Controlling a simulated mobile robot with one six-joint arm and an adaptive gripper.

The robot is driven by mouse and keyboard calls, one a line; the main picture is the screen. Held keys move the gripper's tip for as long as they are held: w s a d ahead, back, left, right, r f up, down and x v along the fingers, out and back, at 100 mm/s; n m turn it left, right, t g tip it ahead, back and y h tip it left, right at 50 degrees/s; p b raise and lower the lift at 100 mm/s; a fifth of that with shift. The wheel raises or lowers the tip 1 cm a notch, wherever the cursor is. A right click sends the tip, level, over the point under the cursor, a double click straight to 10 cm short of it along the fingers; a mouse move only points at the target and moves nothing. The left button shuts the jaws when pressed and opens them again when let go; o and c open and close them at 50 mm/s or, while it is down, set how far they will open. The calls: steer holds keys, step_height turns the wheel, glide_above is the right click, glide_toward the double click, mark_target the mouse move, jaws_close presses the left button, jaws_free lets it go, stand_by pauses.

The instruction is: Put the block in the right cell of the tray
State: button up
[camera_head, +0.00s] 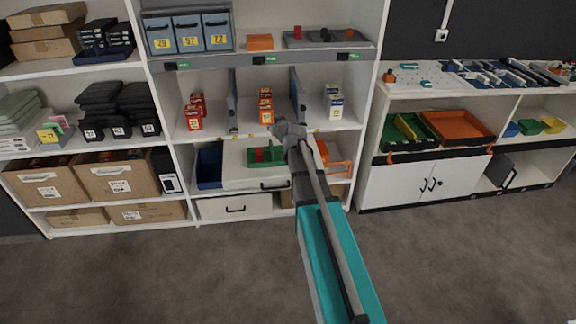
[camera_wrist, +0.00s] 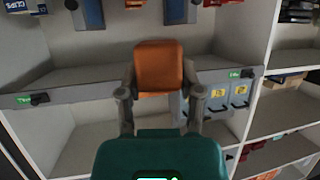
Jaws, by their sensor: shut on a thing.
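My gripper (camera_wrist: 158,88) is shut on an orange block (camera_wrist: 158,65), which sits between both fingertips. In the head view my gripper (camera_head: 283,130) is in front of the middle shelf bay, and the held block cannot be made out there. A shallow dark grey tray (camera_head: 362,43) rests on the upper shelf, above and to the right of my gripper. A red piece (camera_head: 297,32) stands in its left part and a dark piece (camera_head: 325,35) near its middle. I cannot make out the tray in the wrist view.
An orange box (camera_head: 260,42) and grey-blue bins (camera_head: 188,33) stand left of the tray on the same shelf. A grey rail (camera_head: 262,62) runs along the shelf front. Dividers (camera_head: 297,95) and small boxes fill the bay below. The floor (camera_head: 450,260) is clear.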

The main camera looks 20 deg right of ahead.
mark_target(272, 151)
steer(key=s+d+f+m+h+b, duration=0.2)
steer(key=d+f+b, duration=0.4)
steer(key=f+b, duration=0.4)
steer(key=shift+s+f+h+b, duration=0.3)
steer(key=shift+f+h, duration=0.1)
steer(key=shift+f, duration=0.4)
steer(key=shift+w, duration=0.1)
steer(key=w+d+f+b, duration=0.1)
steer(key=w+f+b, duration=0.2)
steer(key=w, duration=0.1)
steer(key=w+f+b, duration=0.3)
steer(key=w, duration=0.1)
steer(key=w+d+f+b, duration=0.1)
steer(key=w+f+b, duration=0.2)
steer(key=w, duration=0.1)
steer(key=shift+w+d, duration=0.35)
steer(key=shift+w, duration=0.05)
steer(key=shift+f, duration=0.1)
steer(key=shift+w+f+b, duration=0.4)
steer(key=shift+f+b, duration=0.05)
steer(key=shift+b, duration=0.1)
steer(key=shift+f+b, duration=1.45)
steer(key=shift+f, duration=0.1)
